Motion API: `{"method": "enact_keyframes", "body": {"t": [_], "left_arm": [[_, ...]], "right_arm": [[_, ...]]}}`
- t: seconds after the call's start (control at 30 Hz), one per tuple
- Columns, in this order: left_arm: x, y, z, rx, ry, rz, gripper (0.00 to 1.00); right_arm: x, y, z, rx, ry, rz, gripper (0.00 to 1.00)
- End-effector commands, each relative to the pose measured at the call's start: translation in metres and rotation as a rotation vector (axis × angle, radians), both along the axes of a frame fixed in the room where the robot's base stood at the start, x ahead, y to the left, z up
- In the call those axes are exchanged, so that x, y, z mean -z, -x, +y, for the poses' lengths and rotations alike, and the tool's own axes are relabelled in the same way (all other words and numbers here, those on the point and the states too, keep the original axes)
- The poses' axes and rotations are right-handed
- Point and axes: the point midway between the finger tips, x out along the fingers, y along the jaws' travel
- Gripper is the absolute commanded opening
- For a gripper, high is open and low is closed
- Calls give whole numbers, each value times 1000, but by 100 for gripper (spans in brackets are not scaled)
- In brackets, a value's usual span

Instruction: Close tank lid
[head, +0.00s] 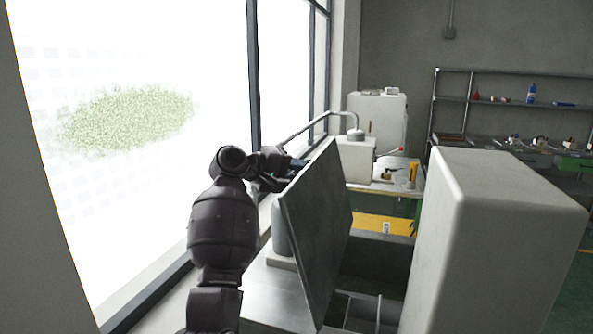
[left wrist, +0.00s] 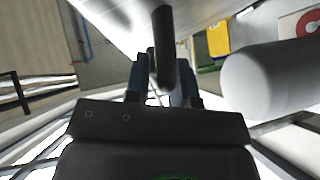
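The tank lid (head: 318,235) is a grey metal panel. It stands raised and tilted over the metal tank body (head: 270,295), and the dark opening (head: 375,270) shows to its right. My left gripper (head: 285,170) is behind the lid's upper left edge, its fingers partly hidden there. In the left wrist view the lid's pale underside or back (left wrist: 205,12) spans the top. A dark rounded bar, seemingly a handle (left wrist: 163,45), reaches down between the two fingers of my left gripper (left wrist: 160,82). The fingers stand apart, with no clear grip on the bar. My right gripper is out of view.
A large pale box (head: 500,240) stands right of the opening. A grey cylinder (head: 281,230) stands behind the lid and looms at right in the left wrist view (left wrist: 265,80). The window wall (head: 150,110) is close on the left. A cluttered worktable (head: 400,185) stands beyond.

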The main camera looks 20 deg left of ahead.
Motion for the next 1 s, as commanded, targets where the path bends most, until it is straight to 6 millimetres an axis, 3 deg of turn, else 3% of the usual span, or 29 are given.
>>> {"method": "enact_keyframes", "body": {"t": [0.1,0.27,0.67,0.87,1.0], "left_arm": [[0,0,0,0,0,0,22],[0,0,0,0,0,0,0],[-3,0,-5,0,-23,-1,0],[-12,1,-28,2,-112,-7,0],[-17,2,-55,3,-210,-10,0]], "right_arm": [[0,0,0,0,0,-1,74],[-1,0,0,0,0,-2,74],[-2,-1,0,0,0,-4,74],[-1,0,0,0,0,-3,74],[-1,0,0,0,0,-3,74]]}}
